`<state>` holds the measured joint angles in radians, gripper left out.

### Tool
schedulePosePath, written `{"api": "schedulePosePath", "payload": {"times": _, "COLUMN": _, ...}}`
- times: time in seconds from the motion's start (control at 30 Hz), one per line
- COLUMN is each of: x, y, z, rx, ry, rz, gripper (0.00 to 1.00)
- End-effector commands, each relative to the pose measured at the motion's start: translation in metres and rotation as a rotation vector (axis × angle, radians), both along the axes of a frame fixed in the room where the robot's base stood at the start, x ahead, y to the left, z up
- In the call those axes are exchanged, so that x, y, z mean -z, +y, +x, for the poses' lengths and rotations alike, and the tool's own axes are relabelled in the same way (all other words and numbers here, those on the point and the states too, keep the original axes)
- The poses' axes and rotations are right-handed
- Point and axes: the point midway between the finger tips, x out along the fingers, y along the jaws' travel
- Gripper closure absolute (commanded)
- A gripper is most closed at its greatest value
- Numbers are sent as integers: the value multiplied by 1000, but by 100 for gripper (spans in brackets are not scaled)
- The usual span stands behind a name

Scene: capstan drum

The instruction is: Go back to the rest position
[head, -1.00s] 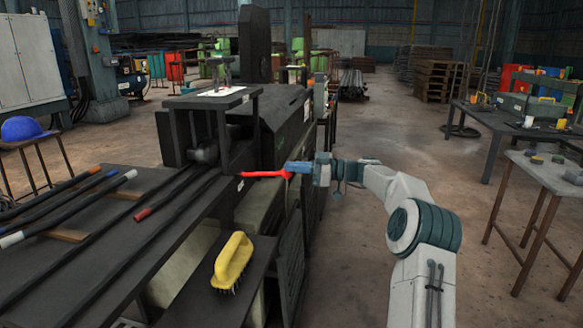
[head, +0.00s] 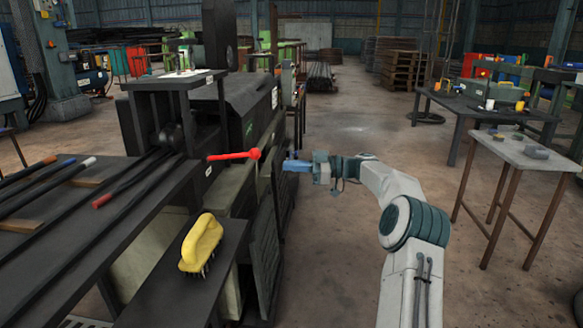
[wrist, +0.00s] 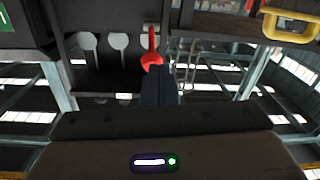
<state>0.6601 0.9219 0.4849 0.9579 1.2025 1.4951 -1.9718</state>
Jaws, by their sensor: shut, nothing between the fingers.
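My gripper (head: 287,164) is shut and empty at the end of my arm, in the middle of the head view. A red lever (head: 232,156) with a round knob sticks out from the black machine (head: 224,108), just left of my gripper, with a small gap between them. In the wrist view the shut fingers (wrist: 158,82) point toward the red knob (wrist: 152,62); I cannot tell the exact distance there.
A yellow-handled brush (head: 202,240) stands on a dark shelf at the front left. Rods (head: 50,190) lie on the bench at the left. A grey table (head: 515,145) stands at the right. The floor (head: 330,240) around my arm is clear.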

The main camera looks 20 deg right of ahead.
Motion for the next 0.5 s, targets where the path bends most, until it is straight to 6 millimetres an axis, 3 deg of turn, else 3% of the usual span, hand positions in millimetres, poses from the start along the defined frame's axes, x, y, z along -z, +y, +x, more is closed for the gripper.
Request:
{"api": "schedulePosePath", "payload": {"times": 0.17, "x": -16, "y": 15, "z": -4, "rx": -15, "ry": 51, "rz": -29, "gripper": 100}}
{"api": "schedulePosePath", "payload": {"times": 0.33, "x": -53, "y": 63, "z": -24, "rx": -41, "ry": 253, "rz": -143, "gripper": 100}}
{"api": "schedulePosePath", "payload": {"times": 0.5, "x": -86, "y": 108, "z": -59, "rx": -20, "ry": 497, "rz": -295, "gripper": 100}}
